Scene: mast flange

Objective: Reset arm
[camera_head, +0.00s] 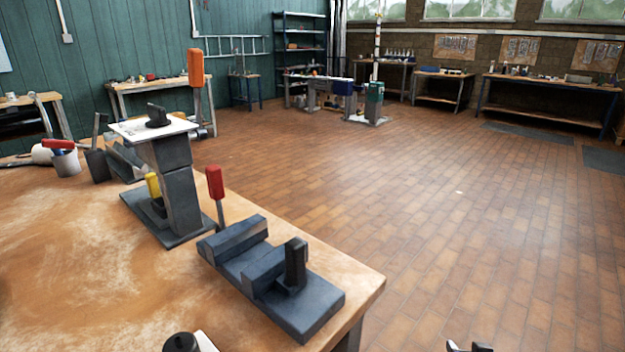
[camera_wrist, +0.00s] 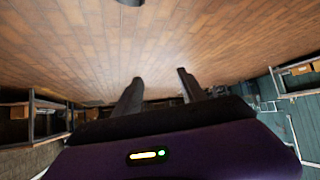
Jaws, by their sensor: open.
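My gripper (camera_wrist: 160,92) shows in the wrist view with its two dark fingers spread apart and nothing between them. Beyond the fingers is the tiled floor, and the room appears upside down there. In the head view only the tips of my gripper (camera_head: 469,347) show at the bottom edge, to the right of the workbench and over the floor. The gripper touches nothing that I can see. The rest of the arm is out of the head view.
A wooden workbench (camera_head: 80,250) fills the left. A grey vise (camera_head: 275,275) lies near its right corner, with a red-handled tool (camera_head: 215,182) behind it. A grey stand (camera_head: 178,190) bears a white plate (camera_head: 135,130). The tiled floor (camera_head: 480,200) at right is open; benches line the far walls.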

